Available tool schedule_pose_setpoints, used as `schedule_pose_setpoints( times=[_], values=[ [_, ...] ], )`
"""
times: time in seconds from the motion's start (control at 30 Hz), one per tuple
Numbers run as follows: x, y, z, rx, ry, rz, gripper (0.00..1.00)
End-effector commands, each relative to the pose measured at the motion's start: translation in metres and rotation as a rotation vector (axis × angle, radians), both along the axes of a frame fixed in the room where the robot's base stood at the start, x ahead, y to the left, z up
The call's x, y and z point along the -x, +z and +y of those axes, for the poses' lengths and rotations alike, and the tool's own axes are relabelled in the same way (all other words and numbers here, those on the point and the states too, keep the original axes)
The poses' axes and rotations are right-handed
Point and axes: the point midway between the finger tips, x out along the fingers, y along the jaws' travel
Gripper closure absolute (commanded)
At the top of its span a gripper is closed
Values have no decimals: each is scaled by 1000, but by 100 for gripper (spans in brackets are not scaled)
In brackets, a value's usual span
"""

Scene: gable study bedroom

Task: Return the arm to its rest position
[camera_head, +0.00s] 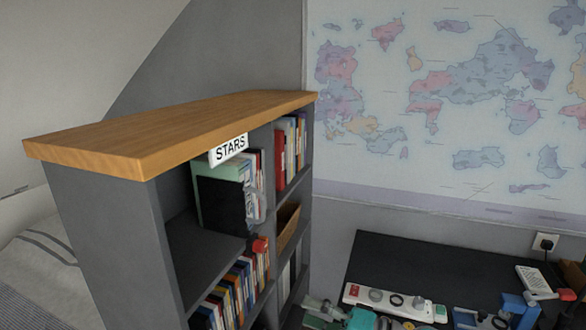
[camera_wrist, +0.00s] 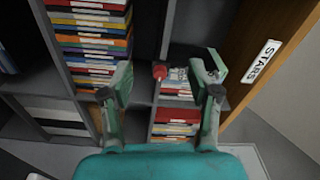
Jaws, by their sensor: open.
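My gripper (camera_wrist: 166,78) is open in the wrist view, its two green-grey fingers spread apart, with its teal body at the bottom edge. Nothing is held between the fingers. It faces the open front of the grey bookcase (camera_head: 110,235). A small red object (camera_wrist: 159,72) on the bookcase shows in the gap between the fingers; how far it is from them I cannot tell. The same red object shows in the head view (camera_head: 260,245), near the middle shelf.
The bookcase has a wooden top (camera_head: 170,125), a STARS label (camera_head: 228,149) and rows of books (camera_head: 238,290). A dark desk (camera_head: 430,265) with small items stands to the right, below a wall map (camera_head: 450,100). A bed (camera_head: 45,275) lies at the left.

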Motion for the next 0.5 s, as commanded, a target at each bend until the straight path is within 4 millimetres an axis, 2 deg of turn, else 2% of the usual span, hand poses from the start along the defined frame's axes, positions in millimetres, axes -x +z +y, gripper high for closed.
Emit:
schedule_pose_setpoints(
  times=[0.27, 0.5],
  values=[
    [9, -35, -2, 25, -86, 24, 39],
    [25, -82, -7, 76, -209, 49, 39]
  ],
)
